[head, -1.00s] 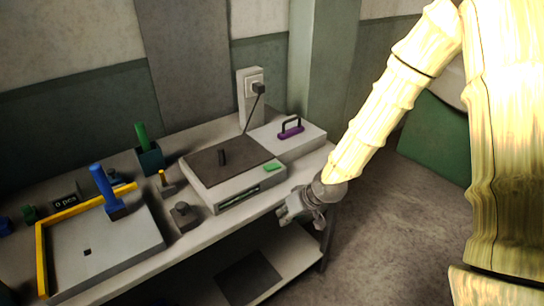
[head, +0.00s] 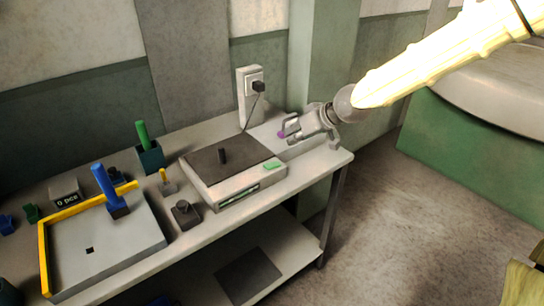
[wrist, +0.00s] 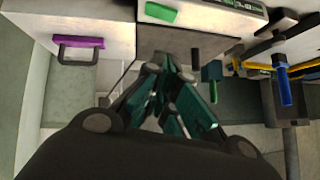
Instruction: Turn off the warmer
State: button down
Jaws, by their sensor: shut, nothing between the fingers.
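A cord runs from the warmer up to a black plug (head: 259,86) in the wall socket (head: 250,76). My gripper (head: 288,128) is shut and empty, above the bench's right end.
Left of the warmer stand a grey block with a knob (head: 185,215), a yellow-handled tool (head: 164,180) and a green-handled tool in a dark holder (head: 150,158). A yellow-edged tray (head: 125,250) with a blue-handled tool (head: 104,188) is further left. Floor is clear at right.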

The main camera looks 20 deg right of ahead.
jog(key=p, duration=0.1)
send_over(272, 165)
jog(key=f, duration=0.7)
jog(key=shift+d, duration=0.25)
notch_tip(272, 165, down, 2)
jog(key=shift+a+f+p, duration=0.1)
jog(key=shift+a+p, duration=0.05)
jog(key=shift+p, duration=0.25)
jog(key=shift+s+a+f, duration=0.1)
jog(key=shift+a+f, duration=0.1)
jog(key=shift+f, duration=0.6)
jog(key=shift+s+a+f+b, duration=0.1)
jog(key=shift+a+f+b, duration=0.1)
jog(key=shift+f+b, duration=0.35)
jog(key=shift+r+h, duration=0.3)
jog(key=shift+d, duration=0.2)
